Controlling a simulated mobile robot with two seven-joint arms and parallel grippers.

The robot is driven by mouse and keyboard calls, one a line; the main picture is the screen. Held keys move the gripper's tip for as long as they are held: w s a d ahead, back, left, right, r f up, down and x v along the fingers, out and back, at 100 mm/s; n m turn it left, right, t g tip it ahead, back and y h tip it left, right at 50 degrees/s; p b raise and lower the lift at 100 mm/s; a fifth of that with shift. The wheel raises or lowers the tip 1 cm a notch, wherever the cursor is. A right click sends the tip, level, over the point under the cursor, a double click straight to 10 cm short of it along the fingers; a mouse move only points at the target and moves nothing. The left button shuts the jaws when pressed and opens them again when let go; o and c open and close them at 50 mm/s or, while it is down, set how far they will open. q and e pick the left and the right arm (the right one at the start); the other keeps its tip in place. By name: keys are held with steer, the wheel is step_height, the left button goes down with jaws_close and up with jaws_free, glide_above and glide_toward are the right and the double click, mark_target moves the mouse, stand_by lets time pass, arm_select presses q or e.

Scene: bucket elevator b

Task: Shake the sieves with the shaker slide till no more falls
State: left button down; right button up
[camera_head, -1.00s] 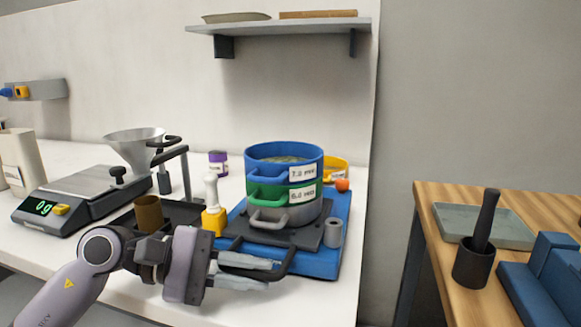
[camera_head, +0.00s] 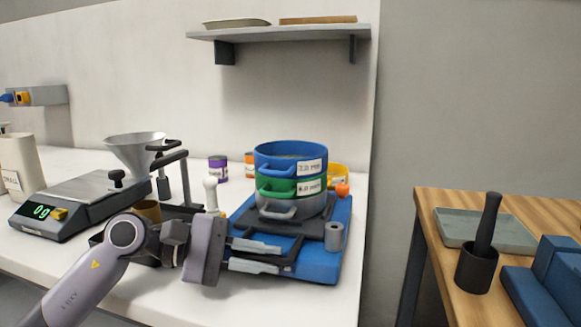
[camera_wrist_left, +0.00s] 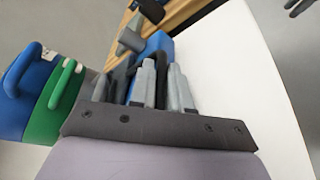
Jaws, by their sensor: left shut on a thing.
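The sieve stack stands upright on the shaker slide's dark plate (camera_head: 262,238), over a blue base (camera_head: 325,262). Its top sieve (camera_head: 290,150) is blue and labelled, the green sieve (camera_head: 310,187) is below, and a grey pan (camera_head: 312,207) is at the bottom. The inside of the top sieve is barely visible. My left gripper (camera_head: 270,257) is shut on the slide's black handle (camera_head: 298,246) in front of the stack. In the left wrist view its fingers (camera_wrist_left: 163,85) show with the blue sieve (camera_wrist_left: 25,95) and green sieve (camera_wrist_left: 55,110) at left.
A scale (camera_head: 75,200) reading 0g and a funnel (camera_head: 135,150) stand at left. A grey cylinder (camera_head: 334,236) and an orange knob (camera_head: 342,189) are beside the stack. A wooden table with a mortar (camera_head: 475,268) is at right, across a gap.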

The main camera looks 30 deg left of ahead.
arm_select(q)
steer(key=shift+s+d+f+b, duration=0.1)
steer(key=shift+s+f+b, duration=0.05)
steer(key=shift+s+b, duration=0.35)
steer(key=s+b, duration=0.2)
steer(key=shift+s, duration=0.4)
steer(key=shift+s+d+b, duration=0.15)
steer(key=shift+s+b, duration=0.35)
steer(key=shift+s, duration=0.1)
steer(key=shift+w, duration=0.1)
